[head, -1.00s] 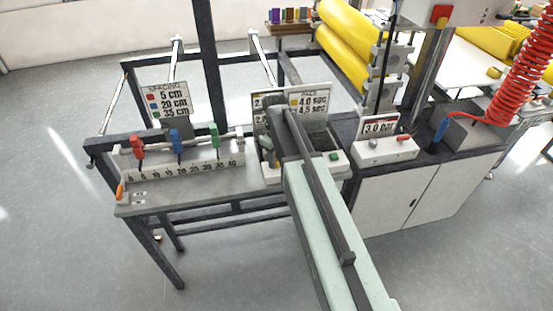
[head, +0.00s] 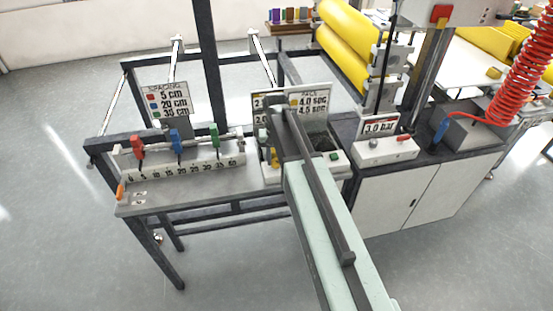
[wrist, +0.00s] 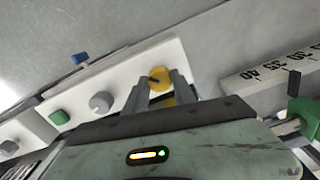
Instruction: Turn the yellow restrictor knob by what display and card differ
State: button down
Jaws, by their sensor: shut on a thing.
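The yellow restrictor knob (wrist: 160,77) sits on a white panel (wrist: 122,77) in the wrist view, with a dark mark on its face. My gripper (wrist: 161,88) is shut on it, one finger on each side. In the head view a bit of the yellow knob (head: 275,158) shows left of my arm. Behind it stands a pace card (head: 318,103) reading 4.0 sec beside a yellow patch and 4.5 sec below. Left of it, a display (head: 259,108) shows figures starting with 2, the rest hidden by my arm.
A scale with red, blue and green sliders (head: 213,136) stands to the left.

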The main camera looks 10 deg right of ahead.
aim_at(276, 161)
jog(key=shift+w+m, duration=0.1)
jog(key=shift+m, duration=0.7)
jog(key=c, duration=1)
grip_release()
jog(key=shift+c, duration=0.2)
jog(key=shift+r, duration=0.1)
notch_tip(276, 161, up, 8)
jog(key=p, duration=0.8)
jog(key=shift+f, duration=0.2)
